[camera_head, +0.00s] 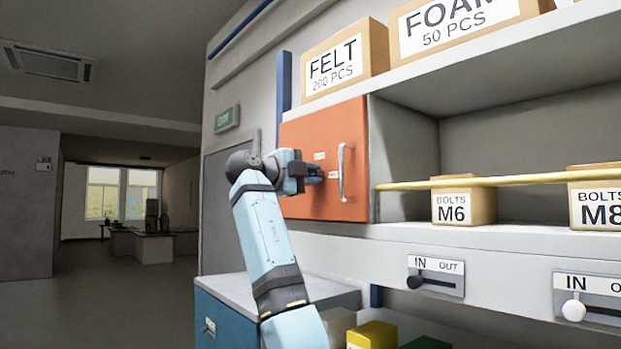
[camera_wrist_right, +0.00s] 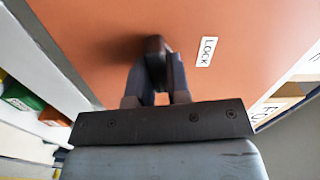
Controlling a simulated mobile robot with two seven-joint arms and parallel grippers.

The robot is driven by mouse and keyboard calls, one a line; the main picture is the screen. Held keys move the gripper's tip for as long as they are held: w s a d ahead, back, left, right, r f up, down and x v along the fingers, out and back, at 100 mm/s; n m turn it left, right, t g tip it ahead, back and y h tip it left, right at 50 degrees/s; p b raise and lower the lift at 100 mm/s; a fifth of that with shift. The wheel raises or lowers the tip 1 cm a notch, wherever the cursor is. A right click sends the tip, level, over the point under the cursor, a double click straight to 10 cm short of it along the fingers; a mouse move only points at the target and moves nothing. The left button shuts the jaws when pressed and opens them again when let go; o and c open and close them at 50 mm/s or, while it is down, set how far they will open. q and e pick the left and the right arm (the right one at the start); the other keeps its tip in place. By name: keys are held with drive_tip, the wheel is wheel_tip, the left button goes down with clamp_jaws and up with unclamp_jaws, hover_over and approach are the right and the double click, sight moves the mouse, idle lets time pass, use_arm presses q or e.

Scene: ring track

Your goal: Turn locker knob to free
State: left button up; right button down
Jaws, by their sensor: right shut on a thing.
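The orange locker door (camera_head: 325,128) has a pale vertical handle (camera_head: 341,172) and small white labels. My right gripper (camera_head: 318,174) is at the door's front, left of the handle. In the right wrist view the two fingers (camera_wrist_right: 156,80) are shut on a dark knob (camera_wrist_right: 155,45) on the orange door (camera_wrist_right: 95,40). A white LOCK label (camera_wrist_right: 206,51) is beside the knob there. The FREE label cannot be read in either view. In the head view the gripper and wrist hide the knob. My left gripper is not in view.
A yellow rail (camera_head: 530,179) runs across the open shelf right of the locker, in front of the M6 box (camera_head: 463,208) and M8 box (camera_head: 597,205). FELT (camera_head: 346,62) and FOAM (camera_head: 450,25) boxes stand above. A blue cabinet (camera_head: 225,321) is below left.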

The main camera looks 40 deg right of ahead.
drive_tip(key=shift+m, duration=1)
drive_tip(key=c, duration=1.1)
unclamp_jaws()
drive_tip(key=a+b, duration=0.1)
drive_tip(key=a, duration=0.3)
drive_tip(key=a+b, duration=0.1)
drive_tip(key=a, duration=0.4)
drive_tip(key=s+a+b, duration=0.1)
drive_tip(key=a, duration=0.3)
drive_tip(key=shift+a, duration=0.4)
